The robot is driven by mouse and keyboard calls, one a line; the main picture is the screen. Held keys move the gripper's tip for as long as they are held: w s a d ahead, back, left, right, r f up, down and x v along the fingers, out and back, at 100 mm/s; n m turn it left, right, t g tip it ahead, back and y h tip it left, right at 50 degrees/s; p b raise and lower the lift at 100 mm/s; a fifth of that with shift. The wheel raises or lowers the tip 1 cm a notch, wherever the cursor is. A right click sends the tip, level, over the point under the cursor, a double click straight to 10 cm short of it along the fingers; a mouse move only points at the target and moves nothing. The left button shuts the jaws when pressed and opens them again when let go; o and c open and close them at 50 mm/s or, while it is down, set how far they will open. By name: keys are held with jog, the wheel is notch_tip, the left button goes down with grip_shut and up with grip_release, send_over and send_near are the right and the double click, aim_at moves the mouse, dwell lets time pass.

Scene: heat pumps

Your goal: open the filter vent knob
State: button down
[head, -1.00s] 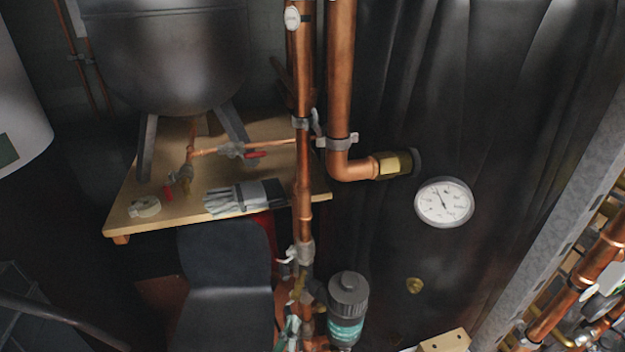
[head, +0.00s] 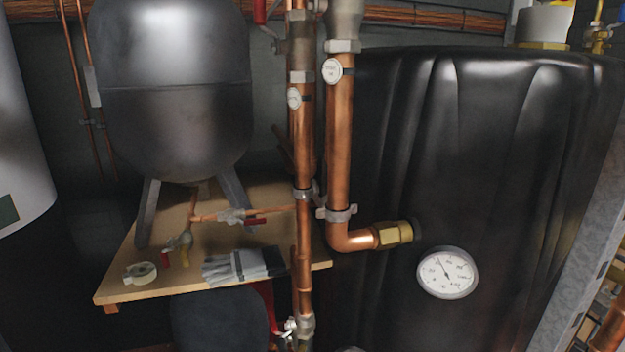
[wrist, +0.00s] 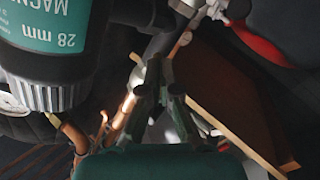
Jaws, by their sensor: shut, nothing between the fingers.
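In the head view the filter is almost wholly below the lower edge, and my gripper does not show.
Copper pipes (head: 341,130) run down the middle, before a black tank with a dial gauge (head: 447,272). A wooden shelf (head: 120,285) at left holds gloves (head: 240,266) and a tape roll (head: 140,273). In the wrist view, pipework (wrist: 125,115) lies close to my fingers.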

jog(key=shift+r, duration=0.2)
jog(key=shift+d+r, duration=0.25)
dwell(0.6)
jog(key=v, duration=0.6)
jog(key=shift+d+f, duration=0.25)
jog(key=shift+f, duration=0.15)
jog(key=shift+s, duration=0.15)
